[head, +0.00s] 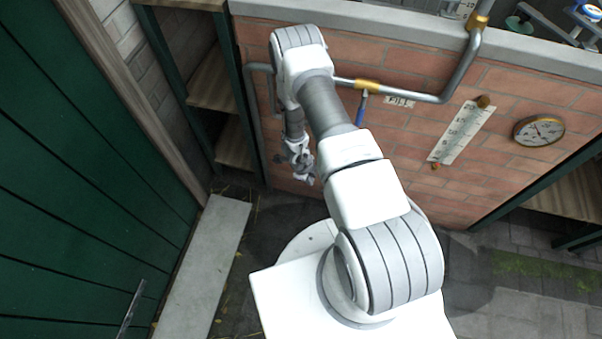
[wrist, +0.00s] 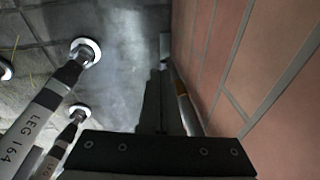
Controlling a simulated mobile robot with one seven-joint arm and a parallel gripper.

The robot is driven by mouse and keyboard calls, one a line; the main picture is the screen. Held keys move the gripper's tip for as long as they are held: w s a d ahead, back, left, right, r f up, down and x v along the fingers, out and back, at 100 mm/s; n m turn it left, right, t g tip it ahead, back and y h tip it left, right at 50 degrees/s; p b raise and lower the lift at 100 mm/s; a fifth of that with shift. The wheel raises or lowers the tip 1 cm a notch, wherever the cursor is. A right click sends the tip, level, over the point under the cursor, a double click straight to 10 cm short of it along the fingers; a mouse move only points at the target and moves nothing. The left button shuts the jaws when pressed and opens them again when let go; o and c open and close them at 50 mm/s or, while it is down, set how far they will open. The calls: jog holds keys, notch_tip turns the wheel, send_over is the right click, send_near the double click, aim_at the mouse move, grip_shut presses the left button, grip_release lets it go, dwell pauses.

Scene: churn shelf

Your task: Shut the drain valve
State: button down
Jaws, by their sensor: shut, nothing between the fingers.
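My gripper (head: 298,172) hangs low in front of the brick wall, left of my arm in the head view. In the wrist view its dark fingers (wrist: 160,98) are shut together and point down along the wall. A thin pipe with a brass-coloured band (wrist: 181,89) lies just right of the fingers; I cannot tell whether they touch. I cannot make out a drain valve for certain. A blue-handled valve (head: 361,108) on the upper pipe sits beside a tag reading "FILL". Part of the wall behind my arm is hidden.
The brick wall (head: 400,55) carries a metal pipe (head: 430,98), a scale strip (head: 462,132) and a round gauge (head: 538,131). A green shelf frame (head: 246,110) stands left. Pale tubes lettered "LEG 164" (wrist: 38,120) are left of the fingers. Paving between is clear.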

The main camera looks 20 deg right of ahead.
jog(key=shift+w+a+r+p, duration=0.2)
jog(key=shift+w+a+r, duration=0.05)
jog(key=shift+a+r, duration=0.45)
jog(key=shift+w+a+r+p, duration=0.2)
jog(key=shift+w+a+r, duration=0.05)
jog(key=shift+a+r, duration=0.35)
jog(key=shift+s, duration=0.1)
